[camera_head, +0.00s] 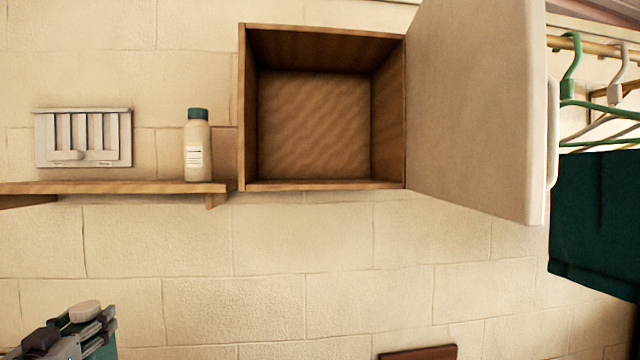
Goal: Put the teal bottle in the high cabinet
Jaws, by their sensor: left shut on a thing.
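My left gripper (92,328) is at the bottom left corner and is shut on the teal bottle (106,348). The bottle has a pale cap (85,311) that shows above the fingers; most of its body is hidden by the gripper or cut off by the frame edge. The high cabinet (314,187) is a wooden box on the wall at the upper middle. Its pale door (478,105) stands open to the right, and its inside is empty. The gripper and bottle are well below and left of the cabinet. My right gripper is not in view.
A wooden shelf (120,187) left of the cabinet holds a cream bottle with a teal cap (197,150). A slatted white wall piece (83,138) is above the shelf. Hangers (571,65) and a dark green cloth (595,215) are at the right.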

